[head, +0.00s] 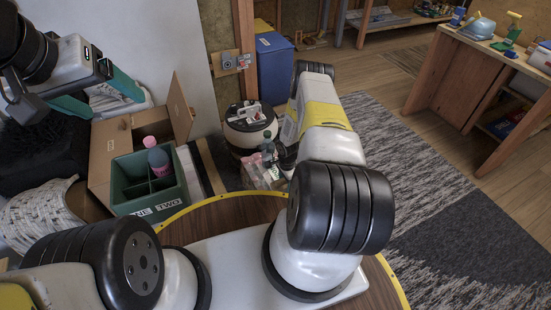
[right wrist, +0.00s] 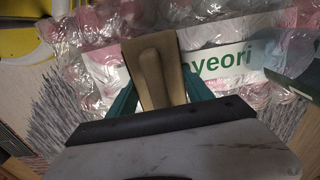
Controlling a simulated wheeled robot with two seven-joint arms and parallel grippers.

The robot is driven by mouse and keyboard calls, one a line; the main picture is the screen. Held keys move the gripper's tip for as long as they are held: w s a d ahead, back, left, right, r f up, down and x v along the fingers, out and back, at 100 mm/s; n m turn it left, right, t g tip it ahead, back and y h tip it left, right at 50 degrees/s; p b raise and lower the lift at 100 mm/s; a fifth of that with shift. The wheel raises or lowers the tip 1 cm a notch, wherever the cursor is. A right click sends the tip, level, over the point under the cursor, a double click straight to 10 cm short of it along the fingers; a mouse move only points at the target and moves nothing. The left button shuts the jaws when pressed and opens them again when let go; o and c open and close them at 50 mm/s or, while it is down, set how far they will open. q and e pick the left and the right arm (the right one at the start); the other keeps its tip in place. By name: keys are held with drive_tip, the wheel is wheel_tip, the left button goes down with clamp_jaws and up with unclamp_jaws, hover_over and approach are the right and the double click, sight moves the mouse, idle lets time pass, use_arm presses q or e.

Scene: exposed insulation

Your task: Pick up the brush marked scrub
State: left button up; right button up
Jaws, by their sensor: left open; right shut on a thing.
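In the right wrist view, my right gripper (right wrist: 150,95) has its teal fingers shut on a tan, wooden-looking piece (right wrist: 152,68) with a rounded end. No scrub marking shows on it, and I cannot tell whether it is the brush. Behind it lies a clear plastic-wrapped pack with pink parts and a green-lettered label (right wrist: 225,62). In the head view my right arm hides most of that gripper. My left gripper (head: 108,93) is open at the upper left, above a cardboard box. I cannot make out a brush marked scrub in either view.
A green divided crate (head: 180,190) holding a pink-capped bottle (head: 157,158) stands by the open cardboard box (head: 110,140). The wrapped pack (head: 258,174) lies right of it. A blue bin (head: 272,65) stands behind; a wooden workbench (head: 455,75) is at right. The grey rug (head: 420,160) is clear.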

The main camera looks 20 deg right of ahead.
drive_tip(key=shift+c, duration=0.7)
drive_tip(key=shift+r, duration=0.1)
wheel_tip(320, 180, up, 4)
drive_tip(key=shift+f, duration=0.1)
drive_tip(key=s+a+r, duration=0.1)
drive_tip(key=s+a, duration=0.7)
drive_tip(key=s, duration=0.5)
drive_tip(key=shift+s+a, duration=0.25)
drive_tip(key=shift+a, duration=0.1)
